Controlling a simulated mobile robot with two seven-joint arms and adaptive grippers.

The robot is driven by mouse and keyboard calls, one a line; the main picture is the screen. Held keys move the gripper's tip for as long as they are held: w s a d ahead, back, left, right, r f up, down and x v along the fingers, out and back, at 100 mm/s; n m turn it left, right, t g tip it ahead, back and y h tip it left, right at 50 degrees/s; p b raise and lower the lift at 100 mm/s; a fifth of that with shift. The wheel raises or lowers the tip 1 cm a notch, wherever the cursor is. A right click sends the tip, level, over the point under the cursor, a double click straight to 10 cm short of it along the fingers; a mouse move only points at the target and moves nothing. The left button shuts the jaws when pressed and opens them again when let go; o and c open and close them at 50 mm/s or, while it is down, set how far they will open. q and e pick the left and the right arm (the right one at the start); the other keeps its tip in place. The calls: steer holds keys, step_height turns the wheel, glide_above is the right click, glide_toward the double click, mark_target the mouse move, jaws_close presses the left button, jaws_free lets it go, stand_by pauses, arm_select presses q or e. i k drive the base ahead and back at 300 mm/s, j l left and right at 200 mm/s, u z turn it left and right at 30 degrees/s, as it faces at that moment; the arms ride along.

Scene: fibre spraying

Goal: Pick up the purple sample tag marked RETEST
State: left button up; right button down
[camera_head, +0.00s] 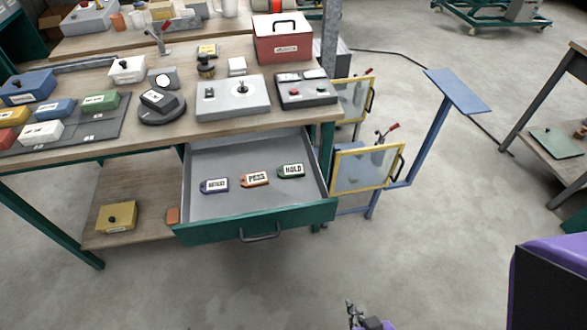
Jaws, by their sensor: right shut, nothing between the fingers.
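The purple sample tag (214,186) with a white label lies flat in the open drawer (200,160), toward its left front. An orange tag (255,179) marked PASS lies just right of it, and a green tag (291,171) marked HOLD is farther right. All three lie apart on the grey drawer floor. My right gripper (352,309) is at the bottom edge of the head view, shut and empty, in front of the drawer and well apart from the tags. My left gripper is not in view.
The bench top (150,141) above the drawer holds control boxes, small coloured boxes and a red case (283,38). The drawer's green front (300,221) sticks out with its handle. A blue stand (430,140) and yellow-framed panels (365,168) stand to the right. The front floor is mostly clear.

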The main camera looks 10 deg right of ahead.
mark_target(218, 185)
steer(key=i+j+z, duration=0.15)
steer(key=j, duration=0.3)
steer(key=i+j+z, duration=0.2)
steer(key=j, duration=0.25)
steer(key=j+z, duration=0.15)
steer(key=j, duration=0.3)
